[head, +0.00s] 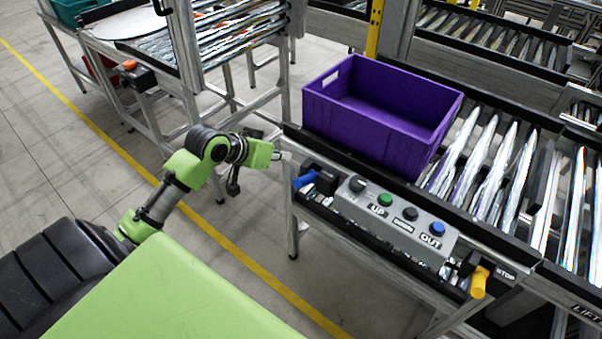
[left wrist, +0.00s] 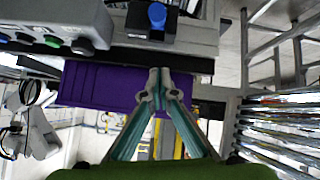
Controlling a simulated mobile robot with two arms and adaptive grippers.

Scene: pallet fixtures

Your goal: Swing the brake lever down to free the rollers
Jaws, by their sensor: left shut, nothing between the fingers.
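A blue-handled lever (head: 305,180) sits on a black block at the left end of the roller conveyor's front rail. It also shows at the top of the left wrist view (left wrist: 157,15). A yellow-orange handle (head: 479,283) hangs by a STOP label at the right end of the control box. Neither handle is marked as the brake in readable text. My left gripper (head: 281,156) is up and to the left of the blue lever, apart from it. In the left wrist view its fingers (left wrist: 160,84) meet, shut and empty. My right gripper is not seen.
A purple crate (head: 345,128) stands on the conveyor rollers (head: 490,165) behind the lever. A grey control box (head: 397,217) with several buttons is right of it. Another metal frame (head: 180,45) stands at the back left. The floor left of the conveyor is free.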

